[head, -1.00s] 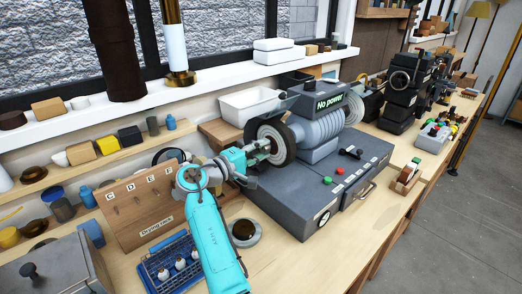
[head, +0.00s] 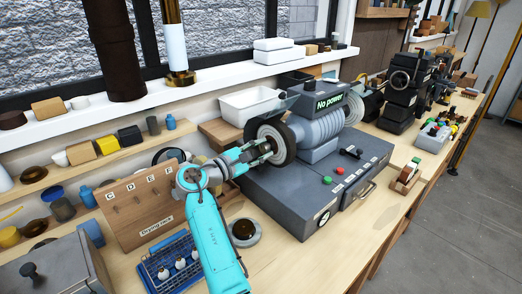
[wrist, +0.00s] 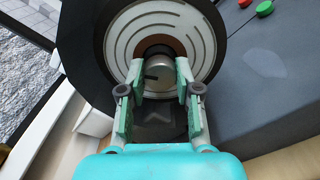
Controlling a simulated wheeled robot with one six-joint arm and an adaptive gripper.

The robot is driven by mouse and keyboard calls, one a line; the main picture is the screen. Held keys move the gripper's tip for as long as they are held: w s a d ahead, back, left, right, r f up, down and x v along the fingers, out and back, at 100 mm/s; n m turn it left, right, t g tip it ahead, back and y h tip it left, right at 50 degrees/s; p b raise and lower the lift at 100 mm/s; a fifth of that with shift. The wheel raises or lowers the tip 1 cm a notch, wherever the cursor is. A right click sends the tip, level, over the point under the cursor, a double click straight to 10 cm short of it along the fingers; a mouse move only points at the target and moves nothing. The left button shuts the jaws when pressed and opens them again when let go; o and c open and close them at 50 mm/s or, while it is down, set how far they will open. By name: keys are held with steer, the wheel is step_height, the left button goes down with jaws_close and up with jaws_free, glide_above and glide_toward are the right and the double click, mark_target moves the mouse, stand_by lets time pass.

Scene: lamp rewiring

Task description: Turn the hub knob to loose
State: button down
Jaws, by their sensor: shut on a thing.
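The hub knob (wrist: 158,75) is a small grey metal cylinder with a dark mark, at the centre of the wheel. The wheel (wrist: 205,50) has a pale slotted face, a brown ring round the hub and a black rim. In the head view the wheel (head: 284,141) is on the left end of the grey machine (head: 320,135). My gripper (wrist: 161,70) is shut on the knob, one finger on each side of it. In the head view my gripper (head: 265,147) reaches the wheel's hub from the left, and its fingers hide the knob.
A "No power" sign (head: 329,101) tops the machine. Its base carries a green button (head: 340,170) and a red button (head: 327,180). A white bin (head: 247,104) stands behind the wheel. A drying rack (head: 135,212), a blue basket (head: 170,264) and a round dish (head: 245,232) stand near my arm.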

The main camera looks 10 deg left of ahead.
steer(key=shift+a, duration=0.1)
stand_by(0.3)
steer(key=c, duration=0.8)
jaws_free()
steer(key=v, duration=1.2)
